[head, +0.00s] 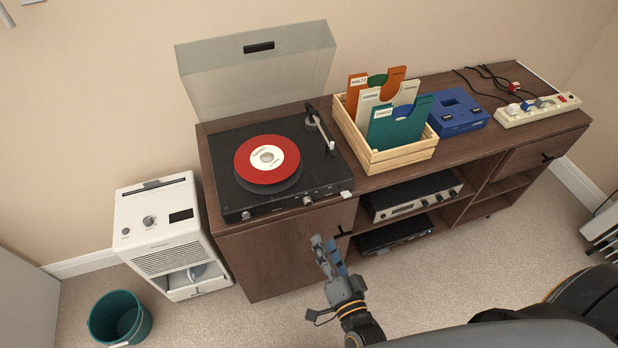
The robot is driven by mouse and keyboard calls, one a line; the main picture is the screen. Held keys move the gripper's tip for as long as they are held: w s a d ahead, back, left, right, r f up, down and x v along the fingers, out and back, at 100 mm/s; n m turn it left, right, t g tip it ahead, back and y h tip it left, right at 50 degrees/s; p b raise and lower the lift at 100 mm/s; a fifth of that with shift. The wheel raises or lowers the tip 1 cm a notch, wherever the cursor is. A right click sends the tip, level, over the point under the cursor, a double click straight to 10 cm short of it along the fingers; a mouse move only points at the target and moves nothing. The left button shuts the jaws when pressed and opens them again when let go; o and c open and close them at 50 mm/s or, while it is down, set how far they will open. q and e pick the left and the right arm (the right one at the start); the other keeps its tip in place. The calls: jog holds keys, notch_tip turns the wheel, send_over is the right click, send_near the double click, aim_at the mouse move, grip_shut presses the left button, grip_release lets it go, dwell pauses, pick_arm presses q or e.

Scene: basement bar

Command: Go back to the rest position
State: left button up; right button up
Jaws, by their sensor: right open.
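My right gripper (328,257) shows in the lower middle of the head view, in front of the wooden cabinet (285,250). It is open and empty, its fingers pointing up toward the cabinet's front. It looks apart from the record player and the things on the cabinet top. My left gripper is not in view. The record player (230,197) stands on the cabinet's left end with its clear lid (215,75) raised. A red record (267,174) with a white label lies on its platter, and the tonearm (319,130) is to the right of it.
A wooden crate (400,155) of record sleeves, a blue box (458,113) and a power strip (538,110) stand on the cabinet. A white appliance (165,235) and a teal bin (120,318) are on the floor at left. Carpet is clear before the cabinet.

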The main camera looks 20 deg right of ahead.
jog(key=s+f+n+g+y, duration=0.1)
jog(key=s+f+n+g, duration=0.4)
jog(key=f, duration=0.8)
jog(key=s+f+n+g+y, duration=0.1)
jog(key=s+f+n+g, duration=0.15)
jog(key=s+f, duration=0.7)
jog(key=s+d+f+n+g+h, duration=0.1)
jog(key=s+d+f+g, duration=0.3)
jog(key=s+f, duration=0.4)
jog(key=s+d+f+n+g+h, duration=0.1)
jog(key=s+d+f+n+g, duration=0.2)
jog(key=s+f, duration=0.5)
jog(key=shift+s+d+n+g, duration=0.35)
jog(key=shift+s+d+g, duration=0.1)
jog(key=shift+d+g, duration=0.45)
jog(key=shift+a+f, duration=0.1)
